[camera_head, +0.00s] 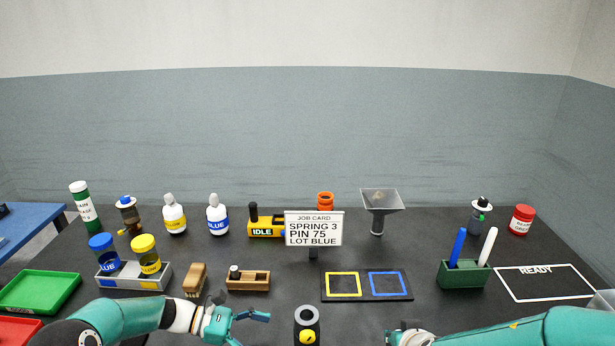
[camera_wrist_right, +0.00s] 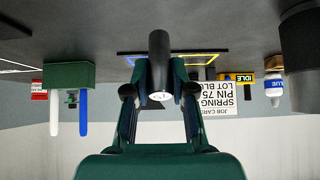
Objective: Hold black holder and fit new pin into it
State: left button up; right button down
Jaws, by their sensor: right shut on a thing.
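The black holder (camera_head: 307,334) stands upright at the front middle of the bench, with a yellow dot on its side and a pale ring at its top. In the right wrist view a large dark cylinder (camera_wrist_right: 303,50) at the right edge looks like this holder. My left gripper (camera_head: 257,328) is open and empty, to the left of the holder and apart from it. My right gripper (camera_head: 390,336) is right of the holder, partly cut off by the frame. It is shut on a dark cylindrical pin (camera_wrist_right: 158,62) with a bright end, seen in the right wrist view.
A job card (camera_head: 314,229) reads SPRING 3, PIN 75, LOT BLUE. Behind the holder lie a mat with yellow and blue squares (camera_head: 367,298) and a wooden block (camera_head: 248,281). A green pen box (camera_head: 464,275) and the READY outline (camera_head: 540,283) are at right.

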aim_at(298, 341)
pick_arm(q)
jog(key=shift+d+f, duration=0.2)
jog(key=shift+d, duration=0.35)
pick_arm(e)
jog(key=shift+w+r, duration=0.1)
jog(key=shift+w, duration=0.05)
pick_arm(q)
jog(key=x, duration=0.4)
jog(key=shift+d+p, duration=0.3)
jog(key=shift+d, duration=0.1)
pick_arm(e)
jog(key=shift+r, duration=0.25)
pick_arm(q)
jog(key=b+x, duration=0.1)
jog(key=x, duration=0.2)
jog(key=shift+f, duration=0.2)
pick_arm(e)
jog(key=shift+f, duration=0.75)
pick_arm(q)
jog(key=shift+d+b, duration=0.4)
jog(key=shift+d, duration=0.05)
pick_arm(e)
jog(key=shift+f, duration=0.15)
pick_arm(q)
jog(key=c, duration=0.8)
jog(key=o, duration=0.9)
jog(key=shift+c, duration=0.5)
